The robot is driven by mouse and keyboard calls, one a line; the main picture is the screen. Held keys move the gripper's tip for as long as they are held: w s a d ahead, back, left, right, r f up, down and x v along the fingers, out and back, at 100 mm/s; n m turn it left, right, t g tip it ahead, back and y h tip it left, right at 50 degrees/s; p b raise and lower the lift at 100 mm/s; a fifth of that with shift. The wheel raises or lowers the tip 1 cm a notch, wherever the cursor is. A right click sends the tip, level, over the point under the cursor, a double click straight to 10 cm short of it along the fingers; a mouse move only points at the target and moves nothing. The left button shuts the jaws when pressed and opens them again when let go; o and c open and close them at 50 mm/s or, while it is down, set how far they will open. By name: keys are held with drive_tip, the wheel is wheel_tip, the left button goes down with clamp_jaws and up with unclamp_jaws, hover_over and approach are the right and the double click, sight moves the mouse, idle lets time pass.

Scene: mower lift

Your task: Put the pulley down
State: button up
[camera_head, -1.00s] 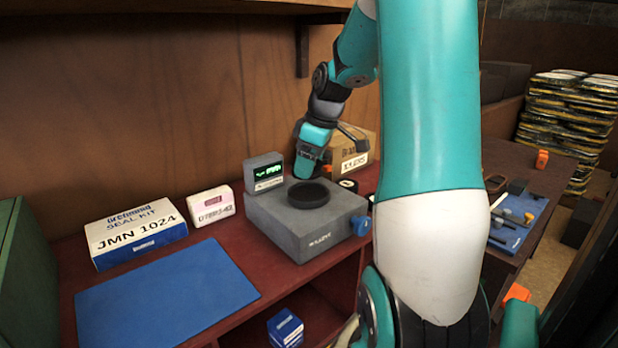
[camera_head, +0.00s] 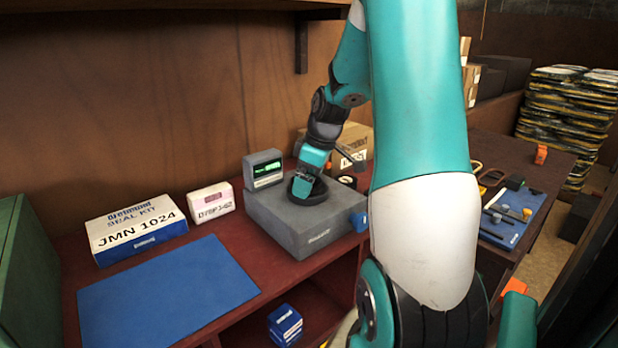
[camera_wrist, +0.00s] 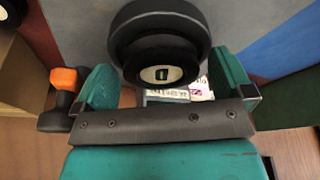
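The pulley (camera_wrist: 134,58) is a dark round piece with a pale hub, between my gripper's teal fingers in the wrist view. My gripper (camera_wrist: 165,76) appears shut on it, one finger at each side.
The scale's display (camera_head: 264,170) stands close behind and left of the pan. A small white box (camera_head: 211,203), a seal kit box (camera_head: 137,230) and a bare blue mat (camera_head: 168,295) lie left. A cardboard box (camera_head: 352,148) and a black roll (camera_head: 347,181) are behind the scale.

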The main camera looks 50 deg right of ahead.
drive_tip(key=b+v, duration=0.2)
drive_tip(key=v, duration=1)
drive_tip(key=w+a+f+n+y, duration=0.1)
drive_tip(key=a, duration=0.9)
drive_tip(key=w+a+f+y, duration=0.1)
drive_tip(key=w+a, duration=0.1)
drive_tip(key=a, duration=0.8)
drive_tip(key=s+a+f+n+g, duration=0.1)
drive_tip(key=s+a+f, duration=0.1)
drive_tip(key=s+a, duration=0.5)
drive_tip(key=s+a+f+n+g+y, duration=0.1)
drive_tip(key=s+a+g, duration=0.1)
drive_tip(key=s+a, duration=0.6)
drive_tip(key=a, duration=0.4)
drive_tip(key=shift+a+f, duration=0.25)
drive_tip(key=shift+f, duration=0.15)
drive_tip(key=shift+w, duration=0.1)
drive_tip(key=shift+c, duration=0.2)
